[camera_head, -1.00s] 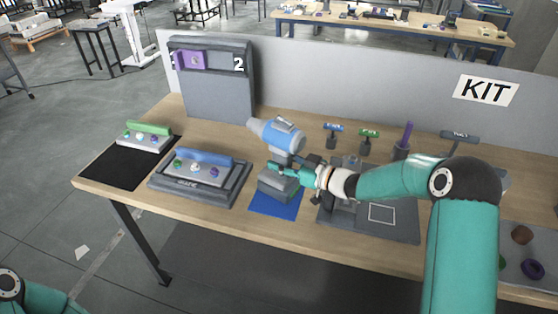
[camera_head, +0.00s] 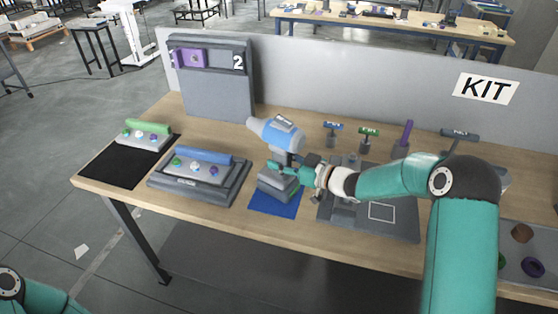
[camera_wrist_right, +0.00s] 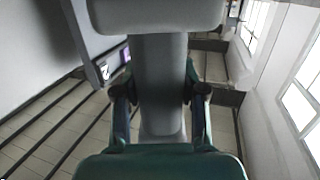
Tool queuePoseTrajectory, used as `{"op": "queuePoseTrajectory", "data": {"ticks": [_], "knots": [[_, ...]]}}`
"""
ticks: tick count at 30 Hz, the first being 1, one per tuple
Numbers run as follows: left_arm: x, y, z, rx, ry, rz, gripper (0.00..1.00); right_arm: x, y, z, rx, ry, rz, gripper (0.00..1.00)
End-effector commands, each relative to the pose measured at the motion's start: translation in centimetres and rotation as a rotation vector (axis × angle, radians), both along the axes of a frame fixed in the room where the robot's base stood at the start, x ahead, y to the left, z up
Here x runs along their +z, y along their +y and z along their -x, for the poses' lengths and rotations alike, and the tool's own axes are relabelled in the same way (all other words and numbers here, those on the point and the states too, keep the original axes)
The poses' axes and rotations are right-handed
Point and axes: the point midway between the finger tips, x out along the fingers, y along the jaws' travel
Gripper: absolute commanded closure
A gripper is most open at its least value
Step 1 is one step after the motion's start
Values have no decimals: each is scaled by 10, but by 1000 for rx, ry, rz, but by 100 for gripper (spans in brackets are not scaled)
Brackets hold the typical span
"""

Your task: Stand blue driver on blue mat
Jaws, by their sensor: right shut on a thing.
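The blue driver (camera_head: 277,134) is upright, with a blue body on top and a grey base (camera_head: 278,184) below, over the blue mat (camera_head: 272,204). From the head view I cannot tell whether the base touches the mat. My right gripper (camera_head: 283,169) is shut on the driver's grey handle. In the right wrist view the handle (camera_wrist_right: 160,85) stands between the two fingers, with the driver's grey parts above and below. The mat's front part shows bare. My left gripper is not in view; only a bit of my left arm shows at the lower left.
Left of the mat, a grey tray (camera_head: 238,196) holds a block with a blue handle. A green-handled block (camera_head: 145,134) stands by a black mat (camera_head: 112,170). Right of the mat is a grey fixture plate (camera_head: 400,224). Small tools (camera_head: 332,134) stand behind. A low grey partition (camera_head: 350,85) closes the back.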

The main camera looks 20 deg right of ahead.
Motion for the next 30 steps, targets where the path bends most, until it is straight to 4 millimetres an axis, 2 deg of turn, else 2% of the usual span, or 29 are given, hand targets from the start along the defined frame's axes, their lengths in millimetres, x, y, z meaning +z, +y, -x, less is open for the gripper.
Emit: {"op": "queuePoseTrajectory", "data": {"ticks": [5,6,11,23,30], "knots": [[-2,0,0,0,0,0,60,1,0,-1,0,-7,-2,100],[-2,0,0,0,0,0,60,1,0,-1,0,-7,-2,56],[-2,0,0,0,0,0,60,0,0,-1,0,-4,-1,30],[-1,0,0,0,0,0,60,-3,-2,3,0,4,0,30],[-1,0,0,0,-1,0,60,0,-23,25,-7,6,3,30]]}}
